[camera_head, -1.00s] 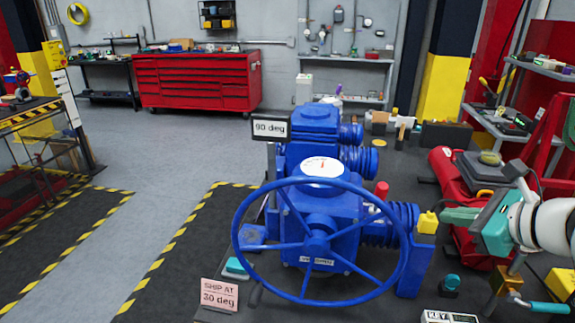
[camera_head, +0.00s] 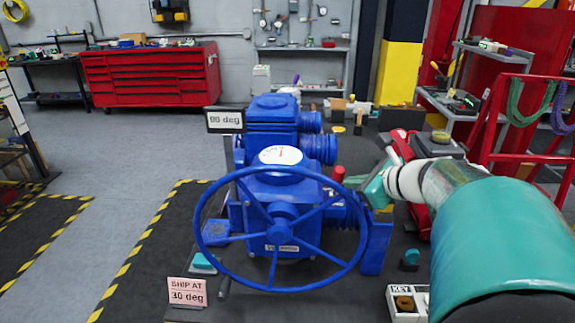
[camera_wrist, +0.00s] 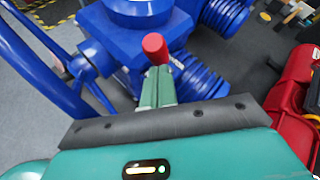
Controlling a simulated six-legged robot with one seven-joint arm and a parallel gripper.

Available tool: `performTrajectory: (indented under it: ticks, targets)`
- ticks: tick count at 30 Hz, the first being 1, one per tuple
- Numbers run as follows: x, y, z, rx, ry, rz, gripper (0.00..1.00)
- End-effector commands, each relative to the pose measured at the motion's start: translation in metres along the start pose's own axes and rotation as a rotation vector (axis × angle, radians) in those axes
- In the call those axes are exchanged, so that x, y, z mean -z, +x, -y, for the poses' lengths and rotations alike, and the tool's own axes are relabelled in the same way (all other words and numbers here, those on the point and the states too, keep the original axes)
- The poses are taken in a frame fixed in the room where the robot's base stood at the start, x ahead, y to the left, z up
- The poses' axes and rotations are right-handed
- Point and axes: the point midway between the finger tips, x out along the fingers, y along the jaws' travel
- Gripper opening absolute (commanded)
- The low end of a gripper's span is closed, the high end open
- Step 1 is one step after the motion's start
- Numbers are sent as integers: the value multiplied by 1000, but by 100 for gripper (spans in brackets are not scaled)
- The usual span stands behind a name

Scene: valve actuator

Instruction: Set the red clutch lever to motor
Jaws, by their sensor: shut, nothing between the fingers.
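The blue valve actuator (camera_head: 262,212) stands in the middle of the head view, with a large blue handwheel (camera_head: 203,228) in front. The clutch lever's red knob (camera_head: 338,173) sticks up on the actuator's right side. In the wrist view the red knob (camera_wrist: 155,47) shows just beyond my fingertips. My gripper (camera_head: 362,183) is at the actuator's right side, close to the knob. In the wrist view my gripper (camera_wrist: 156,72) has its green fingers together and empty. I cannot tell whether they touch the lever; its shaft is mostly hidden behind them.
A "90 deg" sign (camera_head: 225,120) stands behind the wheel, and a "SHIP AT 30 deg" card (camera_head: 188,291) stands at the front left. A white KEY box (camera_head: 408,303) is at the front right. A red tank (camera_wrist: 298,95) lies right of my gripper. Open floor is on the left.

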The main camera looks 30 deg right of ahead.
Motion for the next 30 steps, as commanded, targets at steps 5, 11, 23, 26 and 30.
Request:
performTrajectory:
  ticks: [5, 11, 23, 26, 30]
  targets:
    - [0, 0, 0, 0, 0, 0, 0]
    - [-1, 0, 0, -3, 1, -2, 0]
    - [-5, 2, 5, -37, 35, -41, 0]
    - [-6, 2, 7, -46, 43, -50, 0]
    - [-8, 4, 10, -68, 63, -73, 0]
